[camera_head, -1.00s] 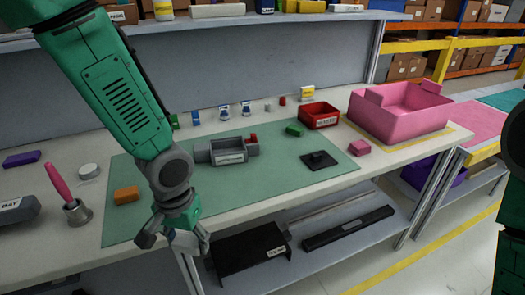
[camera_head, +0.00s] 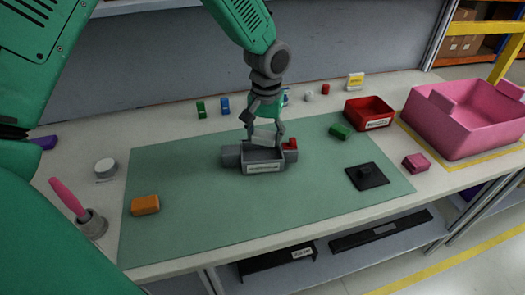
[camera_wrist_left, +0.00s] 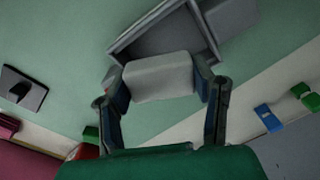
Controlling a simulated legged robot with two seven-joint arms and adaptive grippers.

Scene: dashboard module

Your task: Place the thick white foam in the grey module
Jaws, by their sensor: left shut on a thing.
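The grey module (camera_head: 263,166) lies on the green mat, open at the top, with a label on its front wall. My left gripper (camera_head: 264,138) is above its back edge, pointing down. It is shut on a thick white foam block (camera_head: 264,137). In the left wrist view the foam (camera_wrist_left: 160,78) sits between the two fingertips (camera_wrist_left: 158,82), and the open grey module (camera_wrist_left: 178,32) lies just beyond it. I cannot tell whether the foam touches the module. My right gripper is not in view.
A small red part (camera_head: 291,144) is at the module's right end. The green mat (camera_head: 200,215) has free room in front. An orange block (camera_head: 145,204), a black plate (camera_head: 366,176), a green block (camera_head: 340,131), a red bin (camera_head: 370,112) and a pink bin (camera_head: 470,122) stand around.

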